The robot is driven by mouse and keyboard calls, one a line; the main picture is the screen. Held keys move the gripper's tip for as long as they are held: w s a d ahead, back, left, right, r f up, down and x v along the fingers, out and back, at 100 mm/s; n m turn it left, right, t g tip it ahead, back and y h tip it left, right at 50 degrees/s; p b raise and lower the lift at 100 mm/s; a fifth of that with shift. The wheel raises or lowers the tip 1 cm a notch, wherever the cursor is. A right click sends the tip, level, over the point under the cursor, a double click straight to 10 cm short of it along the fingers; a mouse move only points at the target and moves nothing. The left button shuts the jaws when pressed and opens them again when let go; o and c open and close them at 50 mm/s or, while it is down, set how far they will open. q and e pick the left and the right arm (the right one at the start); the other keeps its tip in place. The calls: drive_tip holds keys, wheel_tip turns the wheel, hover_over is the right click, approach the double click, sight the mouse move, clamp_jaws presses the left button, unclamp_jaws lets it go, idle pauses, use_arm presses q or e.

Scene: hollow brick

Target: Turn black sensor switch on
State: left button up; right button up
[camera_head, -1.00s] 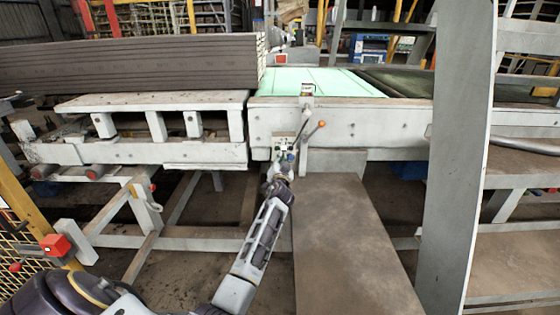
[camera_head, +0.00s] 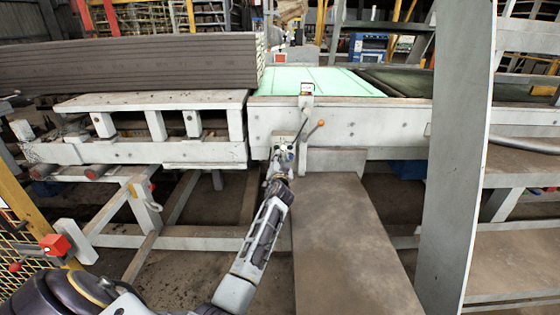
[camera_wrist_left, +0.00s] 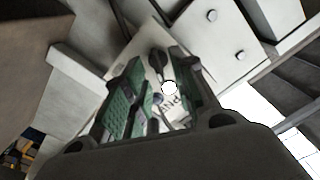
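A small pale control panel (camera_head: 284,138) is fixed to the front of the white conveyor frame. In the left wrist view the panel (camera_wrist_left: 150,58) carries a black switch (camera_wrist_left: 157,62), a round white button (camera_wrist_left: 169,88) and partly hidden lettering. My left gripper (camera_head: 283,154) is right at the panel in the head view. In the left wrist view its green-padded fingers (camera_wrist_left: 158,72) are apart, on either side of the black switch and the white button. I cannot tell whether a finger touches the switch. My right gripper is not in view.
An orange-knobbed lever (camera_head: 318,127) sticks out just right of the panel. A stack of grey boards (camera_head: 130,66) lies on the left. A brown plate (camera_head: 350,245) slopes below the conveyor. A grey post (camera_head: 457,150) stands at the right, and a red box (camera_head: 55,245) at lower left.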

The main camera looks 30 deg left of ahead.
use_arm(q)
drive_tip(key=shift+s+d, duration=0.1)
drive_tip(key=v, duration=0.7)
idle(0.4)
drive_tip(key=shift+s, duration=0.15)
idle(0.3)
